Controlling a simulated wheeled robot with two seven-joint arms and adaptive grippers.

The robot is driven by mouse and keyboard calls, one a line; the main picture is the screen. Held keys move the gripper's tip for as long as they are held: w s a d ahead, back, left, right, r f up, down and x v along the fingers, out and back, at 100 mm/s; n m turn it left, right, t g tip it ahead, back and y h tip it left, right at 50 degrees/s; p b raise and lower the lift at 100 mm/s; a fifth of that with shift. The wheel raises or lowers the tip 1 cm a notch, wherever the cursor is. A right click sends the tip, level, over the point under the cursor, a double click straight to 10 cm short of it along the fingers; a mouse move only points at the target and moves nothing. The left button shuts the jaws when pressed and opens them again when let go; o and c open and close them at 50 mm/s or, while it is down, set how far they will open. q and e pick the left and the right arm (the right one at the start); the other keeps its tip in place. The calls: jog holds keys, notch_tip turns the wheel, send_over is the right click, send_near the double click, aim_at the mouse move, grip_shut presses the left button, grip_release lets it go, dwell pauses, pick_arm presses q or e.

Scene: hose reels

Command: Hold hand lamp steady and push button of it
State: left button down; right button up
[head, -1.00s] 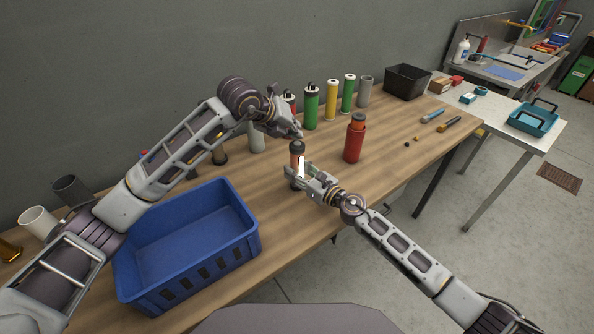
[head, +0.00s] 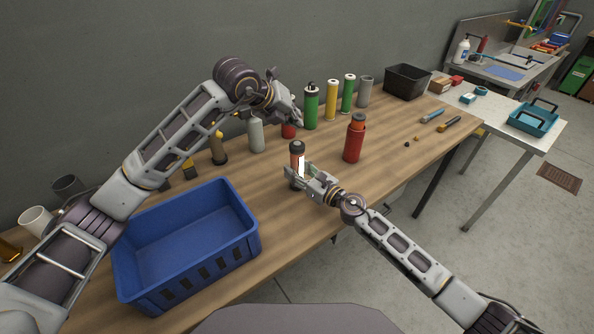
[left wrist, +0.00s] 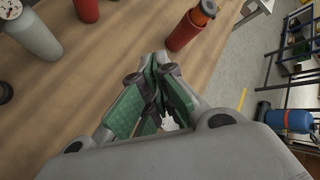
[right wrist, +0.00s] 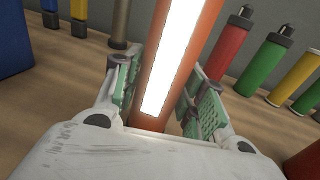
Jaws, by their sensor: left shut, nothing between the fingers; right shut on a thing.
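The hand lamp (head: 297,149) is an orange cylinder with a dark cap, upright near the front edge of the wooden table. Its long strip glows white in the right wrist view (right wrist: 178,55). My right gripper (head: 308,172) is shut around the lamp's lower body; its green-padded fingers lie on either side of it in the right wrist view (right wrist: 155,95). My left gripper (head: 298,122) is shut and empty, above and behind the lamp's cap, apart from it. Its closed fingers show in the left wrist view (left wrist: 155,75). I cannot make out the button.
Several green, yellow, red and grey cylinders line the table's back. A blue crate (head: 185,255) is at the front left, a black bin (head: 407,82) at the back right. Small tools lie on the right.

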pick_arm(q)
jog(key=shift+r, duration=1.1)
pick_arm(e)
jog(key=o, duration=1.2)
jog(key=shift+o, duration=0.2)
jog(key=shift+s+d, duration=0.1)
jog(key=shift+v, duration=5.85)
jog(key=shift+d, duration=0.1)
